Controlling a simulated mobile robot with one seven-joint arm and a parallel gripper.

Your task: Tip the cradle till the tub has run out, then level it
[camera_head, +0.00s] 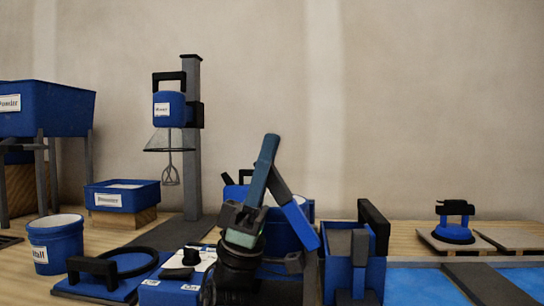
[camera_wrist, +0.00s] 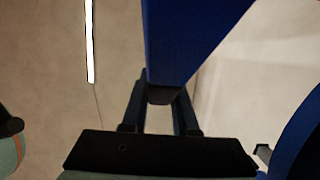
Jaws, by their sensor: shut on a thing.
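A blue tub (camera_head: 285,238) stands behind my arm in the head view, mostly hidden by it. A straight blue bar (camera_head: 301,225) slants down to the right in front of it. My gripper (camera_head: 277,187) is at the bar's upper end. In the wrist view the bar (camera_wrist: 185,35) ends between the fingers of my gripper (camera_wrist: 164,92), which is shut on it. A dark blue curved surface (camera_wrist: 303,145) shows at the right edge there. The tub's mouth, any flow from it and the cradle's tilt cannot be made out.
A labelled blue bucket (camera_head: 55,245) and a blue plate with a black handle (camera_head: 105,275) are at left. A mixer stand (camera_head: 190,140) rises behind. A blue box with tools (camera_head: 355,270) stands close right; a black-handled lifter (camera_head: 455,225) sits farther right.

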